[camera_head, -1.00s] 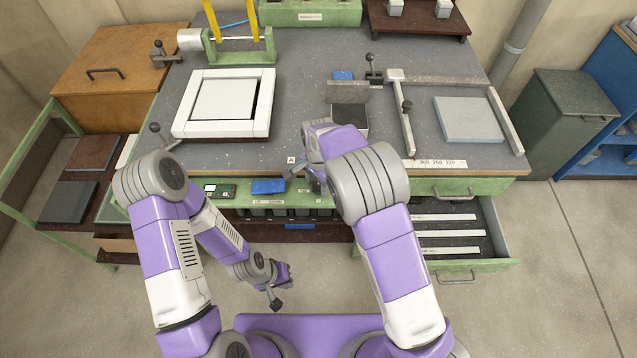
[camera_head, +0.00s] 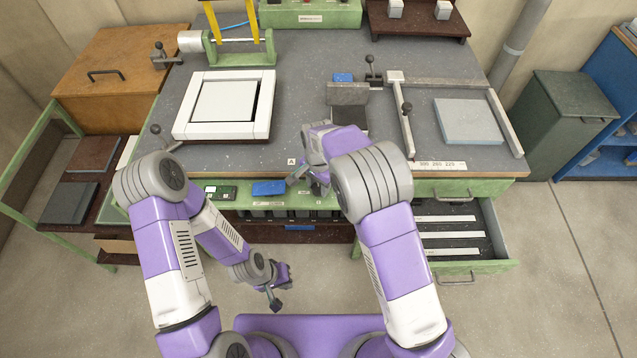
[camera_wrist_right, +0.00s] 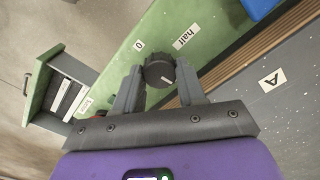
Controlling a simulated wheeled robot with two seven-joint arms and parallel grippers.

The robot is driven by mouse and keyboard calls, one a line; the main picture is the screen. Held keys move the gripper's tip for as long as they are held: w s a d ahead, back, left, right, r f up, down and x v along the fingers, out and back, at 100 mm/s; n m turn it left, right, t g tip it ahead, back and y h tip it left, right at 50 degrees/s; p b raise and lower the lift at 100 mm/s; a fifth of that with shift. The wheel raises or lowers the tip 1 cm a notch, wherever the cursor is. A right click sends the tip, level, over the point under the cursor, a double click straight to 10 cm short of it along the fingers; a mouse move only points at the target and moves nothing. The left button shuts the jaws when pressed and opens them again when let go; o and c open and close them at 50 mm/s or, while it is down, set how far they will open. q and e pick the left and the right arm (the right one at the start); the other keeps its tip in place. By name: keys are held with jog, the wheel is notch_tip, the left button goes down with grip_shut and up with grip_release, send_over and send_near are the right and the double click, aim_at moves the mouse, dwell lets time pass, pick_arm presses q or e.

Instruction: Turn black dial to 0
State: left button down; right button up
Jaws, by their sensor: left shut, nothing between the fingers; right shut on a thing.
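The black dial (camera_wrist_right: 159,70) sits on the green bench front in the right wrist view. My right gripper (camera_wrist_right: 160,84) is shut on it, one finger on each side. A small white mark shows on the dial's face, toward the palm side. The label "0" (camera_wrist_right: 139,45) and the label "half" (camera_wrist_right: 186,37) are on the green panel beyond the dial. In the head view my right gripper (camera_head: 316,186) is at the bench's front edge and its arm hides the dial. My left gripper (camera_head: 275,302) is shut and empty, low in front of the bench.
An open drawer (camera_head: 490,265) sticks out at the right of the bench front. A blue block (camera_head: 268,188) lies on the front ledge, left of my right gripper. A label "A" (camera_wrist_right: 270,80) is on the grey bench top. The floor before the bench is clear.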

jog(key=n+p, duration=0.1)
jog(key=n, duration=0.7)
jog(key=n+p, duration=0.1)
jog(key=n, duration=1.2)
jog(key=shift+n+p, duration=0.3)
jog(key=shift+p, duration=0.1)
jog(key=n, duration=0.4)
jog(key=shift+r+p, duration=0.1)
jog(key=shift+p, duration=0.25)
jog(key=n+p, duration=0.1)
jog(key=n, duration=0.4)
jog(key=shift+n+p, duration=0.3)
jog(key=shift+n, duration=1.5)
